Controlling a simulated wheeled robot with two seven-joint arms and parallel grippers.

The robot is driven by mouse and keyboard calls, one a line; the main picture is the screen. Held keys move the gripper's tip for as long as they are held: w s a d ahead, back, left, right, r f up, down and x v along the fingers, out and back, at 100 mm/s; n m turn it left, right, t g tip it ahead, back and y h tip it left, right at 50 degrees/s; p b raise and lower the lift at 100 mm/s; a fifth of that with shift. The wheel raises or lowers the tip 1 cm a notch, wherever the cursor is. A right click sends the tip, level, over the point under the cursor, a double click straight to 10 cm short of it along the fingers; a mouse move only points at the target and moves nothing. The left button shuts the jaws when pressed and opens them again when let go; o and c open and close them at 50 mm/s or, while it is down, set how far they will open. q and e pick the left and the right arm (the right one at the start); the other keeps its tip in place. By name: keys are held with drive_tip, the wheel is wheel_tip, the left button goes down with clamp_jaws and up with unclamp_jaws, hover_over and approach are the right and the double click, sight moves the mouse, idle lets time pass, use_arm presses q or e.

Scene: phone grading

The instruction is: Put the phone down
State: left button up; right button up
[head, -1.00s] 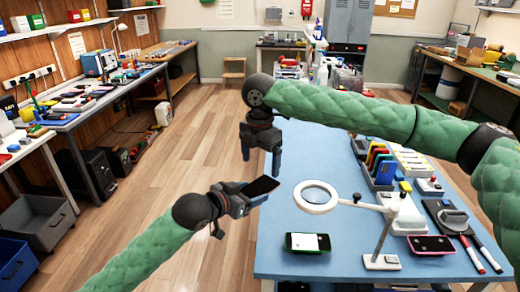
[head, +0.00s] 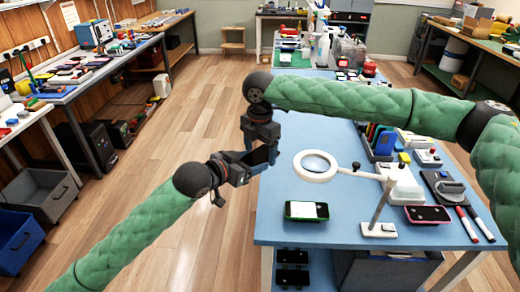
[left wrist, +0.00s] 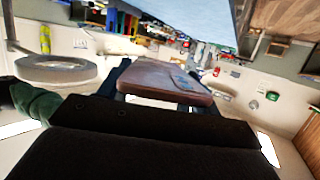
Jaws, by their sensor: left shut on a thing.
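My left gripper (head: 247,166) is shut on a dark phone (head: 262,156) and holds it in the air just beyond the table's left edge. In the left wrist view the phone (left wrist: 165,80) sticks out flat from the jaws, its surface reddish brown. My right gripper (head: 262,147) points down right at the phone, its fingers apart; the left gripper partly hides it. I cannot tell whether it touches the phone. A green-edged phone (head: 307,211) and a pink-edged phone (head: 428,214) lie on the blue table (head: 280,232).
A ring magnifier (head: 315,166) on a stand (head: 379,229) is close right of the grippers. A rack of coloured items (head: 381,142), a grey holder (head: 448,187) and pens (head: 467,224) are farther right. Dark slots (head: 292,268) show below the table's front.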

drive_tip(key=c, duration=0.7)
use_arm(q)
drive_tip(key=o, duration=1.2)
drive_tip(key=shift+c, duration=0.2)
use_arm(e)
drive_tip(key=shift+c, duration=0.3)
